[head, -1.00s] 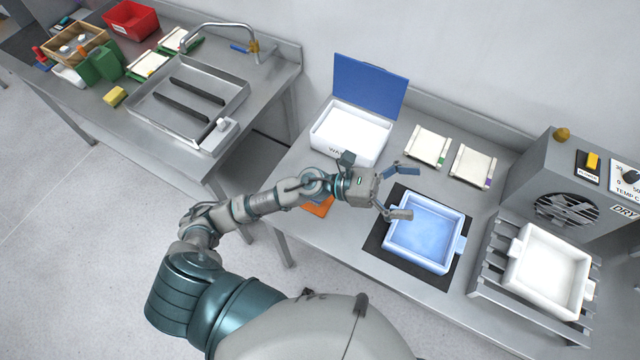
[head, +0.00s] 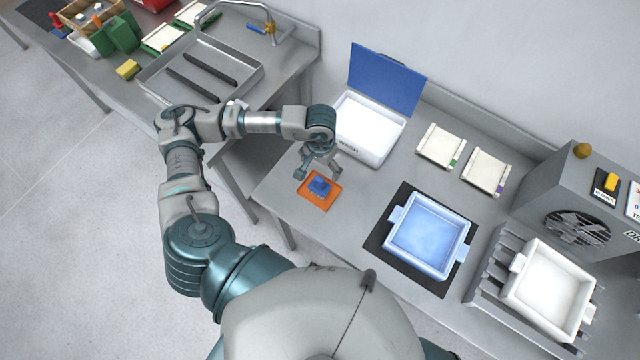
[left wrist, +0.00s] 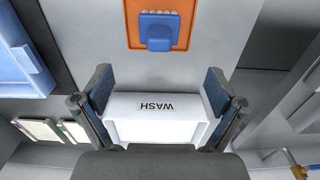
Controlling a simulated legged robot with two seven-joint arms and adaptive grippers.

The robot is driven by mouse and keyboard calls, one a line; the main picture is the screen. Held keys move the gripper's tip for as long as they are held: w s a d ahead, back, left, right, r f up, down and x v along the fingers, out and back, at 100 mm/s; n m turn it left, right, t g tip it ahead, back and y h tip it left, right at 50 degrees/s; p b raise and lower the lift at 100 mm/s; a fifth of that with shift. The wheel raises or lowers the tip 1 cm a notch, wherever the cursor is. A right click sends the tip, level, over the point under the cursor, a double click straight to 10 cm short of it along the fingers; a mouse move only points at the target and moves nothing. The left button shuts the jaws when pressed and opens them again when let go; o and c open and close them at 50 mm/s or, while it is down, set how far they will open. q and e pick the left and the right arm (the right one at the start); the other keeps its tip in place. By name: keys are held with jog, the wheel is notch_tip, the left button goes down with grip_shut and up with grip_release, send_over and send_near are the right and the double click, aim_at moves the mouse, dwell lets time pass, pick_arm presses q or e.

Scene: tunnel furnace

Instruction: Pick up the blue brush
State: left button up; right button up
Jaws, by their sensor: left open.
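The blue brush (head: 320,186) sits on an orange mat (head: 313,201) near the front edge of the right-hand table. In the left wrist view the brush (left wrist: 158,32) lies at the top, beyond the fingertips, with pale bristles along one side. My left gripper (head: 318,172) is just behind the brush in the head view, pointing down. It also shows in the left wrist view (left wrist: 172,90), its two fingers wide apart with nothing between them. The brush is apart from both fingers. My right gripper is not seen.
A white bin marked WASH (head: 345,147) with a raised blue lid (head: 387,80) stands behind the gripper. A blue tray (head: 398,240) on a black mat (head: 377,238) lies to the right. A gap separates this table from the sink table (head: 290,55).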

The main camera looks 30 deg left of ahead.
aim_at(320, 176)
pick_arm(q)
notch_tip(320, 176, down, 5)
jog(key=shift+a+f+p, duration=0.1)
jog(key=shift+a+p, duration=0.05)
jog(key=shift+p, duration=0.2)
notch_tip(320, 176, down, 4)
jog(key=shift+s+f+p, duration=0.1)
jog(key=shift+f+p, duration=0.05)
jog(key=shift+p, duration=0.65)
jog(key=shift+f, duration=0.5)
jog(key=c, duration=1.3)
